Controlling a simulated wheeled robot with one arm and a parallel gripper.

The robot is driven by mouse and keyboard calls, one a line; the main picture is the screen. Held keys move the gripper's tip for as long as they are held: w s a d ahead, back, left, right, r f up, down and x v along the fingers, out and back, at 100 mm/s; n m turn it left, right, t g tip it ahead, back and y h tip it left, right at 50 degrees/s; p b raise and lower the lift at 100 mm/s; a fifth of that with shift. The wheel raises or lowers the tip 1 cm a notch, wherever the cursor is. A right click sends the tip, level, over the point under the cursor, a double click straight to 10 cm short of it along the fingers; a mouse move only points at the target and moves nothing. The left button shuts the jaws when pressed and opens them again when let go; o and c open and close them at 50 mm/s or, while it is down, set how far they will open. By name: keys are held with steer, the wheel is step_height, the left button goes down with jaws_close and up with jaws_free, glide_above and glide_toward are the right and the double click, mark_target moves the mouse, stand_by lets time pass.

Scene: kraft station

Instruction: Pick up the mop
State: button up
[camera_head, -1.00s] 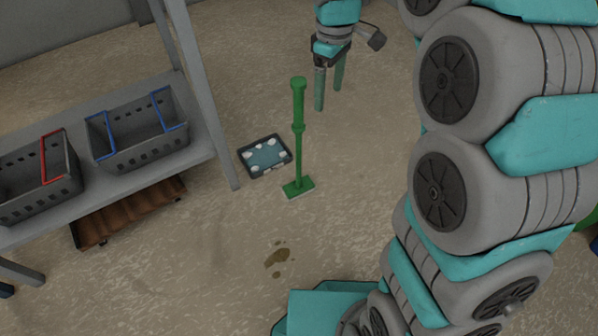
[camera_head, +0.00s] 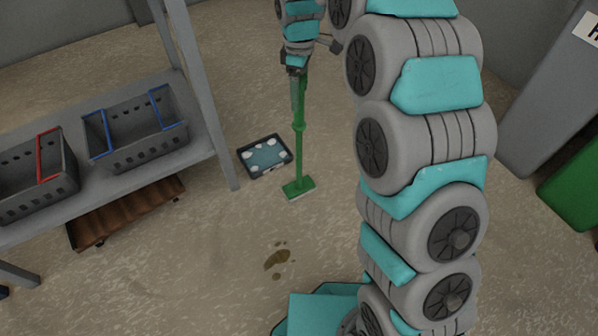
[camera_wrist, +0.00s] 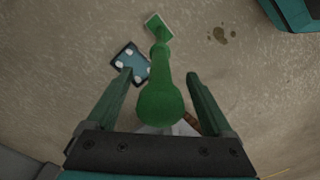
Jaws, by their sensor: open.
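The green mop (camera_head: 299,150) stands upright on the floor, its flat head at the bottom. In the head view my gripper (camera_head: 297,98) is at the top of the mop's handle and hides its upper end. In the wrist view the mop's rounded handle top (camera_wrist: 160,103) lies between the two fingers of my gripper (camera_wrist: 151,92). The fingers are open, with a gap on each side of the handle, wider on the left near the tips.
A dark tray with a blue inside (camera_head: 244,167) lies on the floor beside the mop. A grey shelf (camera_head: 205,120) with baskets (camera_head: 140,158) stands at the left. A brown stain (camera_head: 278,260) marks the floor in front. Grey and green bins (camera_head: 572,185) stand at the right.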

steer(key=shift+a+f, duration=0.15)
steer(key=shift+f, duration=1.4)
jaws_close()
